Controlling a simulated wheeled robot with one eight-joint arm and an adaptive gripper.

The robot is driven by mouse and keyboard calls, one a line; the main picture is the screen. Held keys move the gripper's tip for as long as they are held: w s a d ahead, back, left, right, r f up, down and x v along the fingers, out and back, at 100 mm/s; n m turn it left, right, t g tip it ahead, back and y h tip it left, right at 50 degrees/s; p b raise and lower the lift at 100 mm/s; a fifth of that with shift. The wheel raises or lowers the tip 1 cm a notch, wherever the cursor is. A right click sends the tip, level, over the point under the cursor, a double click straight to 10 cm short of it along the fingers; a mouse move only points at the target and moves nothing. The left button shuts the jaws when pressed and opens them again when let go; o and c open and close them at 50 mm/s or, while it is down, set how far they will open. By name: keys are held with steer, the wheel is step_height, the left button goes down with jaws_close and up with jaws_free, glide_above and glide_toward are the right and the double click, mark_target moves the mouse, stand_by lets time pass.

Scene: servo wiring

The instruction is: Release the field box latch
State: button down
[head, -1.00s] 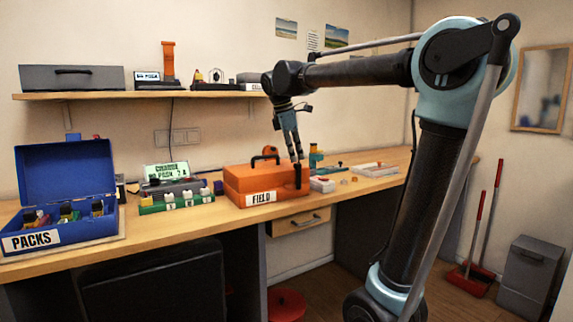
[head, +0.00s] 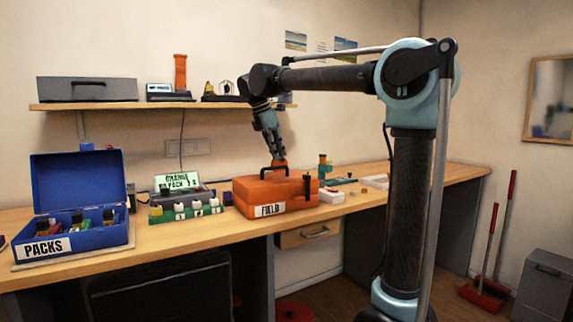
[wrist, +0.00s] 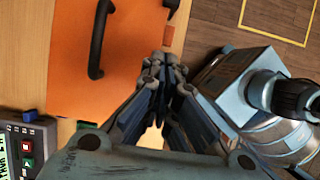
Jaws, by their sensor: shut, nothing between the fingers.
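The orange field box (head: 250,196) stands closed on the workbench, with a white FIELD label on its front. Its black handle (head: 274,173) stands up from the lid and also shows in the wrist view (wrist: 98,42). A dark upright latch-like part (head: 307,184) is at the box's right end; a black part at the lid's edge (wrist: 172,7) shows at the top of the wrist view. My gripper (head: 280,158) is shut and empty, pointing down above or behind the box near the handle. In the wrist view its fingertips (wrist: 164,62) lie together beside the lid's edge; contact is unclear.
A blue open PACKS box (head: 105,235) stands at the left. A charger with a display (head: 178,183) and a green rack (head: 160,215) sit left of the field box. A white tray (head: 331,196) and small parts lie right of it. A shelf (head: 130,105) hangs above.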

mark_target(299, 181)
steer(key=x, duration=0.8)
steer(key=shift+d+f, duration=0.1)
steer(key=shift+f, duration=0.25)
steer(key=d, duration=0.1)
steer(key=w+d, duration=0.1)
steer(key=shift+w+d+f, duration=0.2)
steer(key=shift+w+d, duration=0.05)
steer(key=shift+w, duration=0.05)
steer(key=shift+w+d, duration=0.35)
steer(key=shift+d, duration=0.15)
